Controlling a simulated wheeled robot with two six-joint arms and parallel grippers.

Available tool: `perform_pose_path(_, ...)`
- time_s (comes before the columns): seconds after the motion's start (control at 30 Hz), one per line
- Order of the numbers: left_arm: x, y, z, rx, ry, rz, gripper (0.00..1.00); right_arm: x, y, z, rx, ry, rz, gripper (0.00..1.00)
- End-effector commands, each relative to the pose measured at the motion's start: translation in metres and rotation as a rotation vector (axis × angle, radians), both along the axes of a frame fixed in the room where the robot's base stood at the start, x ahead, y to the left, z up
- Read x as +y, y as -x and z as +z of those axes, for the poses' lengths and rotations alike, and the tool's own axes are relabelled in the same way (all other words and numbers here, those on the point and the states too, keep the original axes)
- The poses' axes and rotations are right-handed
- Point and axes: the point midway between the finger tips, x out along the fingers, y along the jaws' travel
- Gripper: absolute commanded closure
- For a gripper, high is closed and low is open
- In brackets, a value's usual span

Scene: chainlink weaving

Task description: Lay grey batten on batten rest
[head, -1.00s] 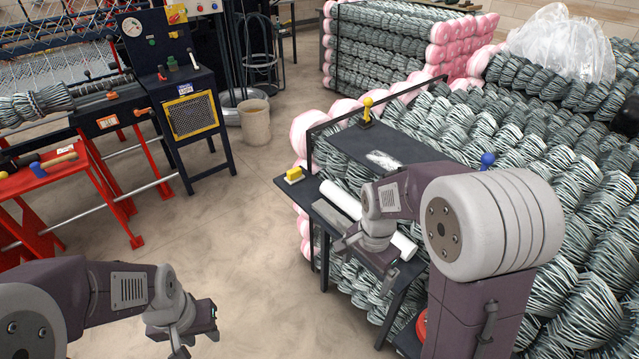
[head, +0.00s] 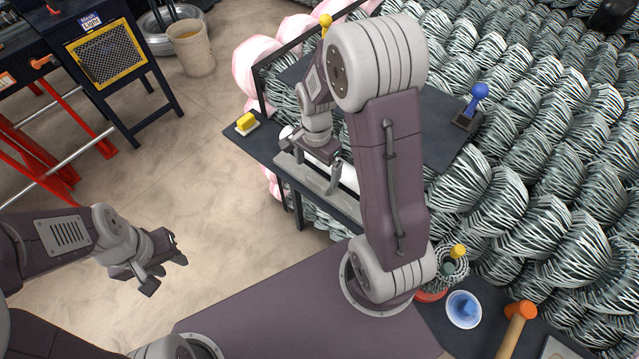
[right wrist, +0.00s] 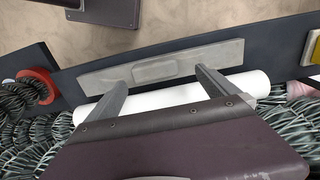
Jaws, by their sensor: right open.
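The grey batten (head: 318,180) lies flat along the front strip of the dark bench. In the right wrist view the batten (right wrist: 220,52) is a long flat bar with a raised block in its middle. My right gripper (head: 313,168) is over the bench at the batten. In the right wrist view its open fingers (right wrist: 162,76) point at the batten, one towards each side of the raised block, with nothing held between them. My left gripper (head: 167,272) hangs over bare floor, empty, its fingers apart. I cannot make out which part is the batten rest.
A white roll (right wrist: 160,101) lies beside the batten, below my right fingers. A yellow-topped block (head: 246,122) sits at the bench's left end. A blue-knobbed tool (head: 475,100) stands on the upper shelf. An orange-headed hammer (head: 520,312) and a blue-and-white bowl (head: 464,308) are at lower right.

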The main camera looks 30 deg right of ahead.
Motion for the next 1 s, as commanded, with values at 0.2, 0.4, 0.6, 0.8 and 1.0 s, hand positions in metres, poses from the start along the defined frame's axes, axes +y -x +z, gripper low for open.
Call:
perform_pose_path(0.2, 0.000, 0.000, -0.004, 0.000, 0.000, 0.000, 0.64, -0.008, 0.005, -0.034, 0.006, -0.001, -0.002, 0.02)
perform_pose_path(0.4, 0.000, 0.000, -0.005, 0.000, 0.000, 0.000, 0.64, -0.007, 0.004, -0.052, 0.001, -0.001, 0.000, 0.02)
perform_pose_path(0.6, 0.000, 0.000, -0.005, 0.000, 0.000, 0.000, 0.64, -0.007, 0.004, -0.051, 0.000, 0.000, 0.000, 0.10)
perform_pose_path(0.8, 0.000, 0.000, -0.005, 0.000, 0.000, 0.000, 0.64, -0.007, 0.004, -0.051, 0.000, 0.000, 0.000, 0.66)
perform_pose_path(1.0, 0.000, 0.000, -0.005, 0.000, 0.000, 0.000, 0.64, -0.007, 0.004, -0.051, 0.000, 0.000, 0.000, 0.76)
